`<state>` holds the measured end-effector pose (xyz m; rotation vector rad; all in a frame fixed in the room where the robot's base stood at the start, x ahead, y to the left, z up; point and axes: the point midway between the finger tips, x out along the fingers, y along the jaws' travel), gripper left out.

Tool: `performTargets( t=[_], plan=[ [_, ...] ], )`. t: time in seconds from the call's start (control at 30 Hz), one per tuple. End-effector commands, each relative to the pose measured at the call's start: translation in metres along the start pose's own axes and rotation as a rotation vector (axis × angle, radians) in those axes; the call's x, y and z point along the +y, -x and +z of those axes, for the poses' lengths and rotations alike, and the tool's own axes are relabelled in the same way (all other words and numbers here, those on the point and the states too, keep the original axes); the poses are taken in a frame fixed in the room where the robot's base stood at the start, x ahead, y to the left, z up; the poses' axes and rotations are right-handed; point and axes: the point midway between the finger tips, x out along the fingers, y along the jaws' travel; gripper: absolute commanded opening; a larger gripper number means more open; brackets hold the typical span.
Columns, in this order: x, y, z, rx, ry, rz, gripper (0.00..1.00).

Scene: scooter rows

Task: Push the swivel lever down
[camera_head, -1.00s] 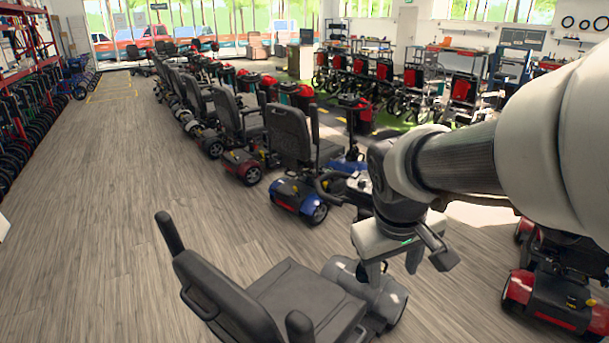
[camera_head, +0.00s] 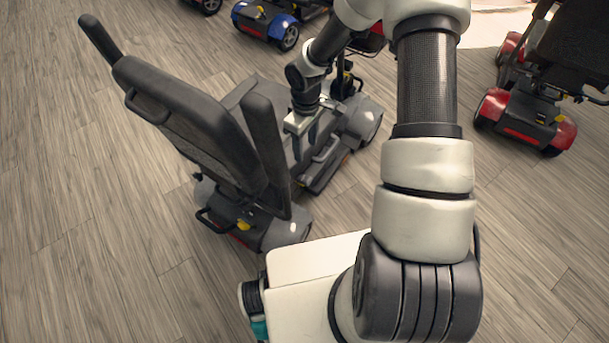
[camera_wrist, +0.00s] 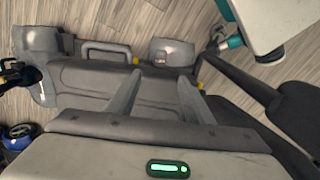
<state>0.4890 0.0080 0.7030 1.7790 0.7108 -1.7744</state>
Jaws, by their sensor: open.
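A grey mobility scooter stands in front of me, its seat back (camera_head: 190,110) turned toward me in the head view. My gripper (camera_head: 305,145) hangs beside its seat, over the footwell side. In the wrist view my gripper (camera_wrist: 160,88) is open, with two grey fingers apart and nothing between them. Beyond them are the scooter's grey body (camera_wrist: 172,50), a loop handle (camera_wrist: 107,49) and a small yellow part (camera_wrist: 136,60). I cannot make out the swivel lever for certain; the seat and my gripper may hide it.
A red scooter (camera_head: 525,120) stands at the right and a blue one (camera_head: 265,22) at the top. The grey scooter's armrest (camera_wrist: 240,76) is close to the right in the wrist view. Wooden floor (camera_head: 70,220) is clear on the left.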

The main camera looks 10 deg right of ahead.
Motion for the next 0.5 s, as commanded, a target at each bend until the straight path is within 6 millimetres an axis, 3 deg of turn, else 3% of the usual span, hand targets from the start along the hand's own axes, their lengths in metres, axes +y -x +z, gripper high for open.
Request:
performTargets(
  t=[0.5],
  plan=[
    [-0.002, -0.112, 0.002, -0.004, 0.000, -0.002, 0.47]
  ],
)
